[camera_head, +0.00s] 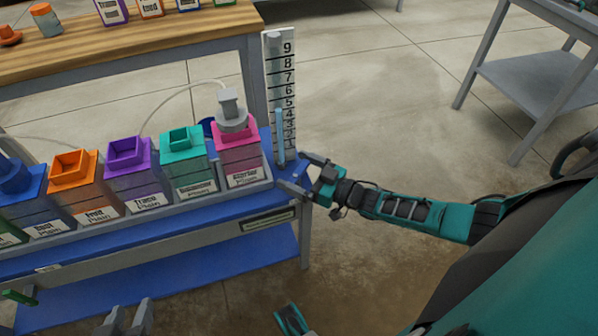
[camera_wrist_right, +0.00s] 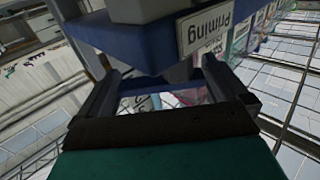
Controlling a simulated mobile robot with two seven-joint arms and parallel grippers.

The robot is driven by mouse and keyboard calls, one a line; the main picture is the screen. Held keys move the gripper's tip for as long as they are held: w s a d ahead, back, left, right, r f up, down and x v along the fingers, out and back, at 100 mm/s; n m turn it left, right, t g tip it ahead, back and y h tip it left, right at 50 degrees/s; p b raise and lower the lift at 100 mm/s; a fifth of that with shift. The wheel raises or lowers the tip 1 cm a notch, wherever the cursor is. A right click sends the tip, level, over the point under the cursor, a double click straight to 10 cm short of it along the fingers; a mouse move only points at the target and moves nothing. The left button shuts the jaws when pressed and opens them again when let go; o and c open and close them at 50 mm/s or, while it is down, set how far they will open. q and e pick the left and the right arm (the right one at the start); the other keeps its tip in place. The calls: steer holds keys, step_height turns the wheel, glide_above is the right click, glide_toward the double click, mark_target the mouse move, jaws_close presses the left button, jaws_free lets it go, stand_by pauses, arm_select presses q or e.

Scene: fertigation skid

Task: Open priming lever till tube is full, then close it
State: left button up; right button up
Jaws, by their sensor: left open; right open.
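A clear tube with a blue column (camera_head: 281,137) stands upright before a white number board (camera_head: 272,68) at the right end of the blue bench. The blue reaches about the 4 to 5 marks. My right gripper (camera_head: 299,173) is open at the bench's right corner, just below and right of the tube. In the right wrist view, its open jaws (camera_wrist_right: 160,72) are near a blue corner with a "Priming" label (camera_wrist_right: 207,27). I cannot clearly make out the priming lever. My left gripper (camera_head: 127,320) is open at the bottom edge, partly cut off.
Labelled tanks stand in a row on the blue bench (camera_head: 150,233); the pink tank (camera_head: 238,158) with a grey cap is closest to the tube. A wooden table (camera_head: 120,42) stands behind. A grey table (camera_head: 530,80) is far right. The floor between is clear.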

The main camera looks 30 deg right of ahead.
steer(key=c, duration=0.8)
arm_select(q)
steer(key=shift+s+f, duration=0.15)
